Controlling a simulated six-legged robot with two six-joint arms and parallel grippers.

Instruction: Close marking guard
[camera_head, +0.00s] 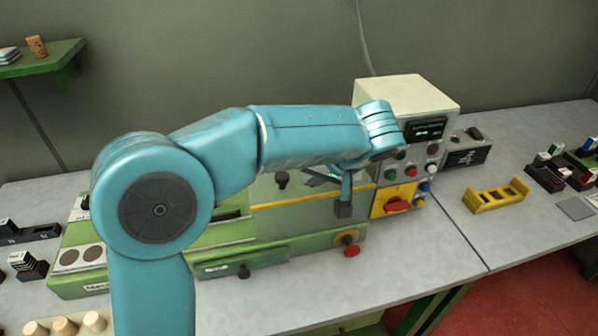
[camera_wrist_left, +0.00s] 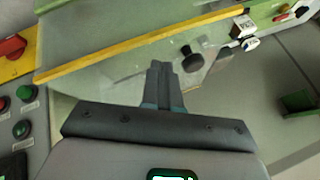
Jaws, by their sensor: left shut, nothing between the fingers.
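The marking guard is a clear panel (camera_head: 300,190) with a yellow strip along its front edge, on the green marking machine (camera_head: 220,240). A black knob (camera_head: 282,180) stands up from it. In the left wrist view the clear panel (camera_wrist_left: 110,82), its yellow strip (camera_wrist_left: 130,48) and the knob (camera_wrist_left: 190,60) show close up. My left gripper (camera_head: 343,207) is shut and empty over the right part of the guard. In the left wrist view its fingertips (camera_wrist_left: 161,68) are just beside the knob; I cannot tell whether they touch the panel. My arm hides part of the machine. My right gripper is not in view.
A control box (camera_head: 410,100) with buttons and a red switch (camera_head: 397,205) stands right of the guard. A yellow rack (camera_head: 495,196) and several stamps (camera_head: 550,175) lie further right. Wooden stoppers (camera_head: 65,325) are at the lower left. The front bench strip is clear.

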